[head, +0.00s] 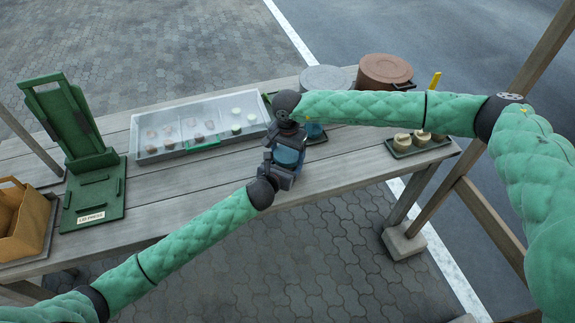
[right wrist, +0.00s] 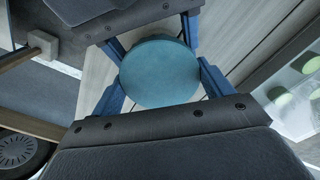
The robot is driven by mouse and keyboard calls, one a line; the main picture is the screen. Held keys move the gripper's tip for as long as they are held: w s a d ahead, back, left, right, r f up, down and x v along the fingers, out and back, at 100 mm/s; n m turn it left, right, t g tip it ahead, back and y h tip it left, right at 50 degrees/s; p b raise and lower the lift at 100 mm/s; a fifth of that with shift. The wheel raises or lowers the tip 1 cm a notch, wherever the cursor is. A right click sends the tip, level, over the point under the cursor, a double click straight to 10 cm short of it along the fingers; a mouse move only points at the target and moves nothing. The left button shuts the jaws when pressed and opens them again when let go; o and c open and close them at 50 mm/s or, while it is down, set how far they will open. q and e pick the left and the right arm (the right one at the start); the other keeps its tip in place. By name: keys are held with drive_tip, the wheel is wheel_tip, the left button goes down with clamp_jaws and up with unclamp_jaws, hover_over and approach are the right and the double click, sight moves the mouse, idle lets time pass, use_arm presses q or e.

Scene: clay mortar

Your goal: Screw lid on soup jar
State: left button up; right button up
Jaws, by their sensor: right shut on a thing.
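My right gripper (head: 284,137) comes down from above near the front edge of the table. In the right wrist view its blue fingers stand on both sides of a round teal lid (right wrist: 160,72), and it is shut on the lid. A blue body, seemingly the soup jar (head: 289,154), shows just below it in the head view. My left gripper (head: 280,170) is at the jar from the front, lower down. Its fingertips are partly hidden, so I cannot tell whether it grips the jar. Whether the lid touches the jar rim is hidden.
A clear-topped tray (head: 150,113) with several small round pieces lies behind left. A green stand (head: 110,200) and a tan basket (head: 22,222) are at the left.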

drive_tip(key=m, duration=0.3)
drive_tip(key=o, duration=1.1)
drive_tip(key=shift+c, duration=0.2)
drive_tip(key=shift+r, duration=0.1)
drive_tip(key=shift+r, duration=2.15)
drive_tip(key=shift+c, duration=0.3)
